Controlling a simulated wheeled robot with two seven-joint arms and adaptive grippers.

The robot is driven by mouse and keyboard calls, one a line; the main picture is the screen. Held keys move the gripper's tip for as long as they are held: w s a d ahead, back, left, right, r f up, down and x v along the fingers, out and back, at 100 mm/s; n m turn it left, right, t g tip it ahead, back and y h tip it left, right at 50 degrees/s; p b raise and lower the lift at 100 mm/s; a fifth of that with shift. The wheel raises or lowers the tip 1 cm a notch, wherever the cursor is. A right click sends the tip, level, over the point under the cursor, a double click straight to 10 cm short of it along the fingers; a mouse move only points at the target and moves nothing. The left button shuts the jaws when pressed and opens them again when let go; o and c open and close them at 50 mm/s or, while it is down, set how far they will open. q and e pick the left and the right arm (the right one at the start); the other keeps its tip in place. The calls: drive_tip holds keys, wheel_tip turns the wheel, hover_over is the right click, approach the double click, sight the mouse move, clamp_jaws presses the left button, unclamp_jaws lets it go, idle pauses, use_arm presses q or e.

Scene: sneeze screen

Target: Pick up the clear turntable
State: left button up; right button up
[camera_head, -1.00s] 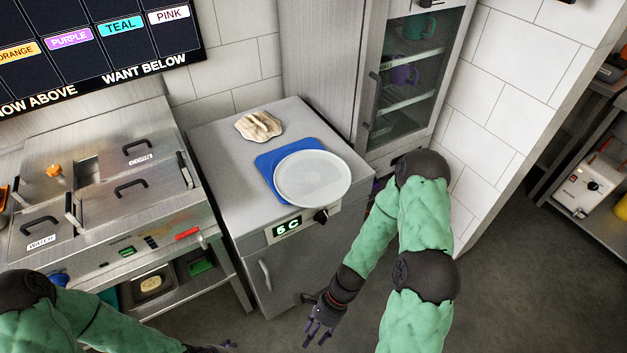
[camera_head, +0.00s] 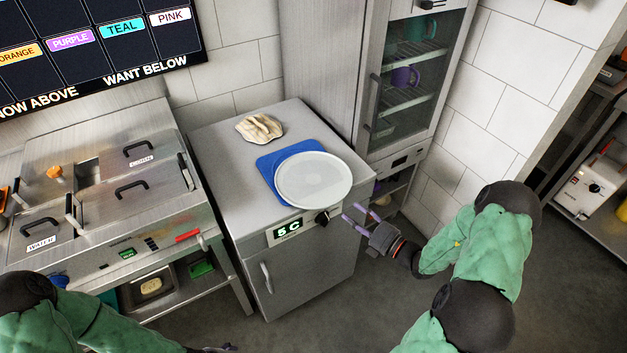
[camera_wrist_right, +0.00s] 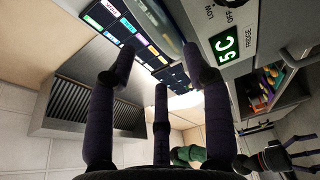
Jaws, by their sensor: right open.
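The clear turntable (camera_head: 313,180) is a pale, round, translucent disc. In the head view it lies flat over a blue mat (camera_head: 270,165) on top of a small steel fridge (camera_head: 225,145), near the front right edge. My right gripper (camera_head: 362,212) is open and empty, to the right of the fridge front and below the turntable's rim, apart from it. Its spread dark fingers fill the right wrist view (camera_wrist_right: 160,72). My left gripper (camera_head: 218,349) only just shows at the bottom edge; its fingers are too small to judge.
A crumpled beige cloth-like item (camera_head: 259,127) lies behind the mat. The fridge's knob (camera_head: 322,217) and 5C display (camera_head: 289,228) are close to my right gripper. A glass-door cabinet (camera_head: 410,80) stands behind on the right. A steel counter with lidded bins (camera_head: 130,190) stands left.

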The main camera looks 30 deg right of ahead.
sight(331, 201)
drive_tip(key=b+x, duration=0.1)
drive_tip(key=x, duration=0.3)
drive_tip(key=b+x, duration=0.2)
drive_tip(key=x, duration=0.2)
drive_tip(key=shift+w+a+f, duration=0.1)
drive_tip(key=shift+w+a, duration=0.05)
drive_tip(key=shift+a, duration=0.2)
drive_tip(key=shift+w, duration=0.3)
drive_tip(key=c, duration=1)
clamp_jaws()
drive_tip(key=shift+r, duration=0.2)
